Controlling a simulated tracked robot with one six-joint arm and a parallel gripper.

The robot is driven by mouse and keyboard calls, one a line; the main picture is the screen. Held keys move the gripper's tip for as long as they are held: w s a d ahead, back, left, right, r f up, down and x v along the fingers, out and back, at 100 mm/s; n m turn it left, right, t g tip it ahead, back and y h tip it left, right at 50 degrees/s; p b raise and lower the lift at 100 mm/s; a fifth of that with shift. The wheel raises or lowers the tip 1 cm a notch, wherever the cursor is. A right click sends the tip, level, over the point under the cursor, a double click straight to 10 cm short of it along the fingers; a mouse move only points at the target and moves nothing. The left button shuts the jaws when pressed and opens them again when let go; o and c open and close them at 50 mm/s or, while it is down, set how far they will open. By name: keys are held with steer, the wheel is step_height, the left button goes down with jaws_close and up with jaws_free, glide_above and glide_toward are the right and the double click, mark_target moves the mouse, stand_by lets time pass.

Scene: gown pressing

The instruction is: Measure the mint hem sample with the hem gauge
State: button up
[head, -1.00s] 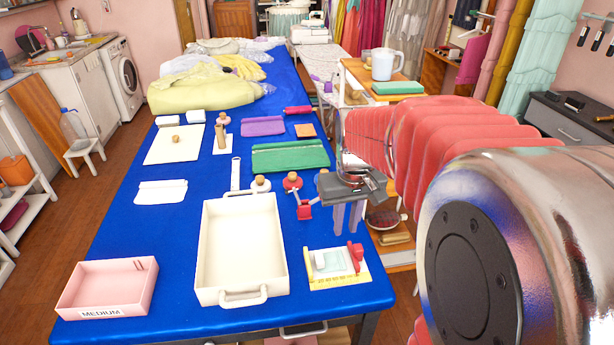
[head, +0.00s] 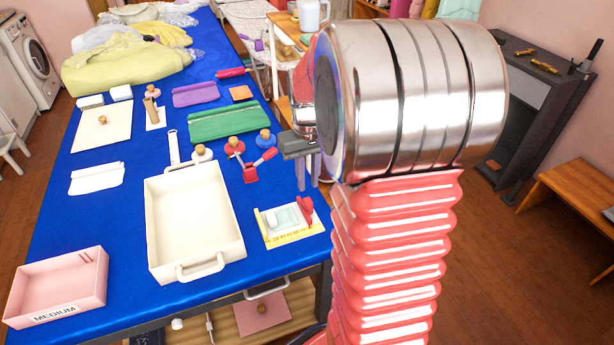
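A pale mint sample (head: 290,217) lies on a yellow board with scale marks (head: 290,237) at the table's right front edge. My gripper (head: 308,184) points down above and behind the board, near the table's right edge. Its two grey fingers are apart with nothing visible between them. My arm hides part of the gripper's right side.
A cream tray (head: 154,235) with handles stands left of the board, and a pink box (head: 22,298) marked MEDIUM is at the front left. A red-handled tool (head: 255,166) and several knobbed pieces lie behind. Bare blue cloth shows between tray and box.

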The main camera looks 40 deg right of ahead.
mark_target(308, 215)
step_height(308, 215, down, 13)
steer(key=shift+f, duration=0.1)
stand_by(0.6)
steer(key=shift+c, duration=0.5)
jaws_close()
